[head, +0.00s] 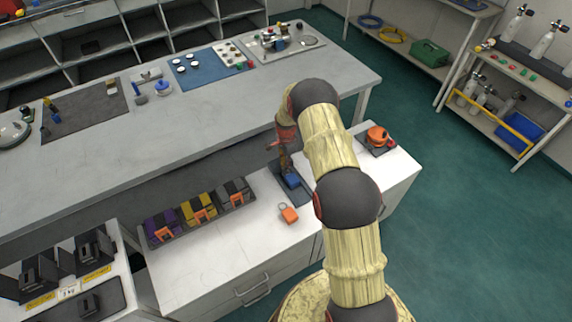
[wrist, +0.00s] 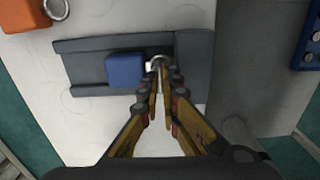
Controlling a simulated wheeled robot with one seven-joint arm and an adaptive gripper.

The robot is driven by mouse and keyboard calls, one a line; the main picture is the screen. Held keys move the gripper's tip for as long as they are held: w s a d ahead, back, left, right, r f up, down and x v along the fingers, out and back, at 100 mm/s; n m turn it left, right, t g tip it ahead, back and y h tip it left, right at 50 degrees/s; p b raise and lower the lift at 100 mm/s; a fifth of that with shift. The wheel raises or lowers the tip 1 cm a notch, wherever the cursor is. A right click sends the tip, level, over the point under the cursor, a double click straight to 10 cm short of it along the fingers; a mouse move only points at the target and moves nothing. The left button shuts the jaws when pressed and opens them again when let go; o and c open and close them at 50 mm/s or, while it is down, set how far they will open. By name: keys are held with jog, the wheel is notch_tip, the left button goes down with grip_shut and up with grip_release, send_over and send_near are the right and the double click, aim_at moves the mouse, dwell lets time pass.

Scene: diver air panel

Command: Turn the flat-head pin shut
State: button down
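The dark grey block (wrist: 85,47) with a blue block (wrist: 125,70) on it lies on the white counter; in the head view the blue block (head: 292,180) sits just below my gripper (head: 286,165). A small pale round part, which looks like the seat of the flat-head pin (wrist: 157,61), shows right of the blue block. My gripper (wrist: 160,72) points down at it, its fingers nearly together with a thin gap. They appear closed on the pin's head, which they mostly hide. The pin's angle cannot be made out.
An orange tag (head: 289,214) with a ring lies in front of the block. A rack of purple, yellow and grey boxes (head: 200,210) stands to the left. An orange round valve (head: 377,137) sits at the right. A long grey bench (head: 120,155) runs behind.

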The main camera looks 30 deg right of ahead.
jog(key=shift+w+d+r, duration=0.1)
jog(key=shift+w+r, duration=0.15)
jog(key=shift+r, duration=0.05)
jog(key=c, duration=2.3)
grip_release()
jog(key=shift+s, duration=0.1)
jog(key=shift+o, duration=1.3)
jog(key=shift+s+f, duration=0.1)
jog(key=shift+f, duration=0.05)
notch_tip(320, 180, up, 12)
